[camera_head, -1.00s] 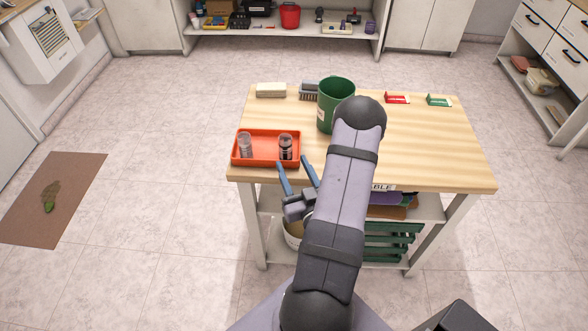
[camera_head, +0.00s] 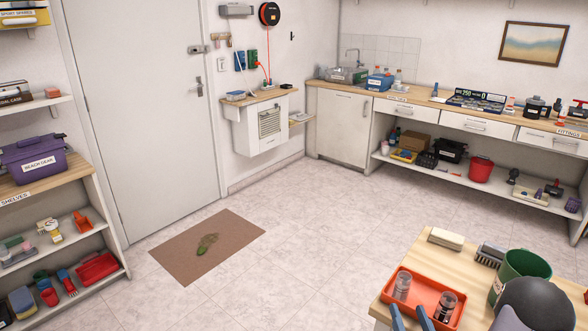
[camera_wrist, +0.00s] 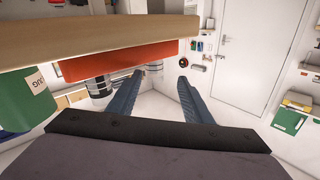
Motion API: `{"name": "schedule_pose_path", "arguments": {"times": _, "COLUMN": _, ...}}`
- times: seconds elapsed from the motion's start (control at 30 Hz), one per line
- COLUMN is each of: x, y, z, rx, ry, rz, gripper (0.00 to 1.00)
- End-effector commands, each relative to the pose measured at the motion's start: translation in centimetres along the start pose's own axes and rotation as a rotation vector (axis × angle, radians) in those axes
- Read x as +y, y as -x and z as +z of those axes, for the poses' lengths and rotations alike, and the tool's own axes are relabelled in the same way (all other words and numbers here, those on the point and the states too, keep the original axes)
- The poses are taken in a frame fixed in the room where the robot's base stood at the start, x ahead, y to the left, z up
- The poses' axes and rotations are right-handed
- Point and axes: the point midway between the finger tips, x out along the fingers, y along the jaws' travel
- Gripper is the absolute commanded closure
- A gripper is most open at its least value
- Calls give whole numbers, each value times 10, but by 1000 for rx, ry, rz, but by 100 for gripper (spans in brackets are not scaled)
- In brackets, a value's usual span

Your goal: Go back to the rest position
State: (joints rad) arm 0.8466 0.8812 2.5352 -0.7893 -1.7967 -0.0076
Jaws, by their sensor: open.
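My gripper (camera_head: 410,310) shows at the bottom edge of the head view, with its two blue fingers apart. They are by the near edge of the orange tray (camera_head: 447,322), and I cannot tell the exact gap. In the wrist view my gripper (camera_wrist: 160,77) is open, with nothing between its fingers. The orange tray (camera_wrist: 130,60) and the table edge (camera_wrist: 100,38) lie close beside the fingers there. Two clear jars, one with a clearer inside (camera_head: 402,286) and one with dark contents (camera_head: 445,306), stand in the tray.
On the wooden table (camera_head: 425,262) are a green bucket (camera_head: 523,266), a brush (camera_head: 490,255) and a pale block (camera_head: 445,238). A brown mat (camera_head: 180,262) with a green patch lies on the floor. Shelves (camera_head: 90,210) stand at left. The floor between is clear.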

Motion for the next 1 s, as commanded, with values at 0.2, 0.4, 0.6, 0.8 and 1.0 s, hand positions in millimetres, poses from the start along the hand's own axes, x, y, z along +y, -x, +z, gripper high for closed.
{"name": "schedule_pose_path", "arguments": {"times": 0.2, "x": -65, "y": -33, "z": 14, "rx": -170, "ry": -29, "rz": -189, "gripper": 54}}
{"name": "schedule_pose_path", "arguments": {"times": 0.4, "x": -67, "y": -40, "z": 24, "rx": -373, "ry": 89, "rz": -135, "gripper": 54}}
{"name": "schedule_pose_path", "arguments": {"times": 0.6, "x": -67, "y": -37, "z": 27, "rx": -556, "ry": 179, "rz": -74, "gripper": 54}}
{"name": "schedule_pose_path", "arguments": {"times": 0.8, "x": -69, "y": -23, "z": 21, "rx": -736, "ry": 243, "rz": -8, "gripper": 54}}
{"name": "schedule_pose_path", "arguments": {"times": 1.0, "x": -80, "y": 7, "z": 4, "rx": -944, "ry": 282, "rz": 61, "gripper": 54}}
